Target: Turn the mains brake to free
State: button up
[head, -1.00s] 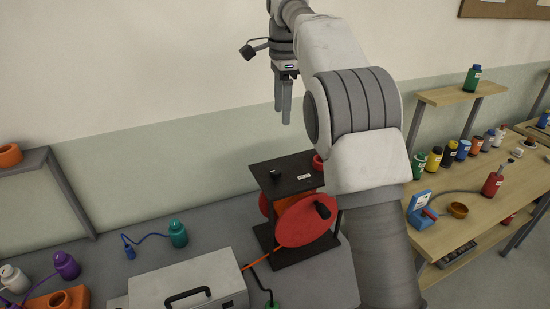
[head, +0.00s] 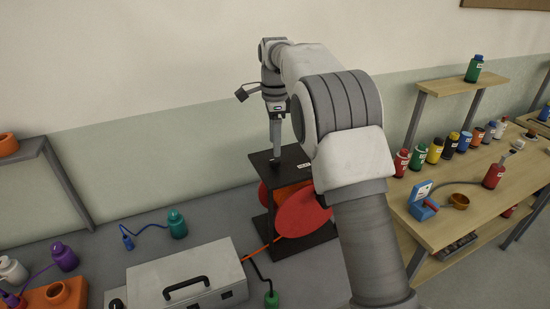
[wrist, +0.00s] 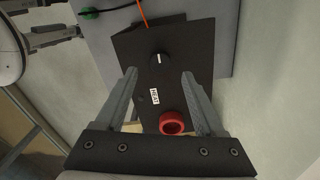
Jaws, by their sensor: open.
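A black cable-reel frame (head: 262,160) with red-orange reel discs (head: 303,213) stands on the grey bench. In the wrist view, a round black knob (wrist: 160,62) with a white pointer mark sits on the frame's dark top plate (wrist: 186,58). A small white label (wrist: 154,96) is beside it, too small to read surely. My gripper (wrist: 159,76) is open and empty, its fingers to either side of the knob in that view; contact cannot be told. In the head view my gripper (head: 275,150) points down just above the plate, and the knob is largely hidden by the fingers.
A red ring-shaped part (wrist: 172,122) sits on the same plate. A grey case (head: 186,276) with a black handle stands in front left. An orange cable (head: 262,250) runs from the reel to it. The wall is close behind; a wooden table (head: 440,232) with bottles is right.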

aim_at(275, 159)
notch_tip(275, 159, down, 5)
jog(key=shift+f, duration=0.1)
dwell(0.3)
grip_shut()
